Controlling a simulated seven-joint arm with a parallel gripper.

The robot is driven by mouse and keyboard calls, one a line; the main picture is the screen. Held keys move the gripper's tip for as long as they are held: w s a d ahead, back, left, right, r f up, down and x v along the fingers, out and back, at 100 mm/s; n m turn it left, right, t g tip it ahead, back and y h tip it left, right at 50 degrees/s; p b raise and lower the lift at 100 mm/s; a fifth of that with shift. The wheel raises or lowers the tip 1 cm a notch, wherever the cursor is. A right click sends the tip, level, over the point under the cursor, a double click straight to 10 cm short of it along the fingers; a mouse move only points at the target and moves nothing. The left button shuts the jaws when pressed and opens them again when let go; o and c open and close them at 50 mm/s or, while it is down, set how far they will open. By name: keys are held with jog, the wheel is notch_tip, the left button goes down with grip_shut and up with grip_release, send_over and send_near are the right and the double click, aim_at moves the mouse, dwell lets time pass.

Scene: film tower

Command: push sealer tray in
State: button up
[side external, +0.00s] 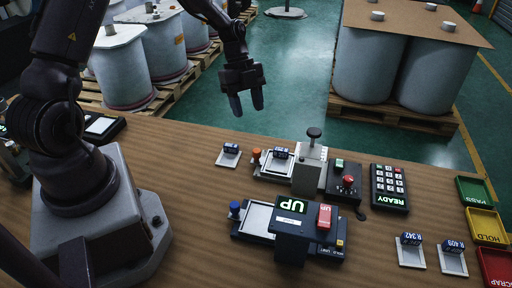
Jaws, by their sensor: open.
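My gripper (247,106) is open and empty, pointing down in the air beyond the table's far edge. It is apart from both tray machines. The front machine (300,235) has a lit UP display; a pale tray (257,219) with a blue knob (235,209) sticks out from its left side and looks empty. The back machine (310,168) has a black-topped plunger; a tray (268,170) with an orange knob (256,154) sticks out from its left and carries a small dark block (281,153). I cannot tell which machine is the sealer.
A keypad (389,188) reads READY. Small plates with labelled blocks stand at left (229,155) and front right (411,250). Green, yellow and red bins (488,226) line the right edge. Large drums on pallets (396,110) stand beyond the wooden table (190,205).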

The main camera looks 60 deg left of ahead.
aim_at(257, 150)
jog(key=x, duration=1.1)
jog(key=shift+f, duration=0.25)
jog(key=shift+c, duration=0.2)
